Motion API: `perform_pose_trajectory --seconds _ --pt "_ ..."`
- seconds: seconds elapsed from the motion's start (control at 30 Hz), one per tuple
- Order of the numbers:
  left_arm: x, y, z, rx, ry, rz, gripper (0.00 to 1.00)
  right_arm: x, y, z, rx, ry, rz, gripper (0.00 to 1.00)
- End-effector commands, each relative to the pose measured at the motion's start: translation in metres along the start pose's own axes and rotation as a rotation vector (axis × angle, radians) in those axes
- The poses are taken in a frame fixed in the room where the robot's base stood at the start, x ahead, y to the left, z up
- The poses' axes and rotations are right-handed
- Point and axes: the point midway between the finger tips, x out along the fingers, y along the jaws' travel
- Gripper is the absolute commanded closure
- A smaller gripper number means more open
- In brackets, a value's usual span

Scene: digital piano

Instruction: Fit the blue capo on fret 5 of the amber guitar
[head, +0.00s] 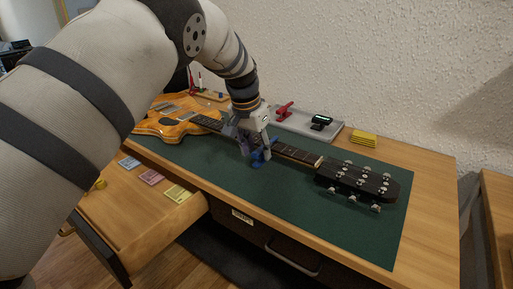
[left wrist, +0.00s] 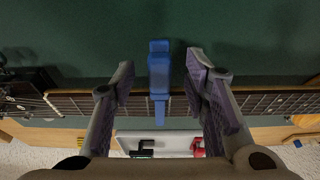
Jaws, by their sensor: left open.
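The amber guitar (head: 160,127) lies on the green mat, with its body at the left and its dark headstock (head: 360,183) at the right in the head view. The blue capo (head: 262,155) is on the neck, partly hidden by my left gripper (head: 250,152). In the left wrist view the blue capo (left wrist: 159,80) lies across the neck (left wrist: 262,103), between my two spread fingers. The exact fret under the capo is unclear. My right gripper is out of view.
A grey tray (head: 295,122) behind the neck holds a red capo (head: 285,108) and a black clip-on device (head: 321,122). An open drawer (head: 140,215) with coloured packets juts out at the front left. The mat's front (head: 300,205) is clear.

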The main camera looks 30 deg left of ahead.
Motion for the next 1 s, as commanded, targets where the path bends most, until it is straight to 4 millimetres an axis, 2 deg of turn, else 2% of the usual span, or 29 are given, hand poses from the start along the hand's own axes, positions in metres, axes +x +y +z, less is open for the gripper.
perform_pose_trajectory --seconds 0.53,0.87,1.0 --pt "-0.051 0.000 -0.002 0.000 0.007 0.000 0.59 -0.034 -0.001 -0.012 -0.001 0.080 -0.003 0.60" --pt "-0.051 0.000 0.000 0.000 0.001 0.000 0.59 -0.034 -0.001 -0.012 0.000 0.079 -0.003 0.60" --pt "-0.076 0.000 -0.001 0.000 0.005 0.000 0.59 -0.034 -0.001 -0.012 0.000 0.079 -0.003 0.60"
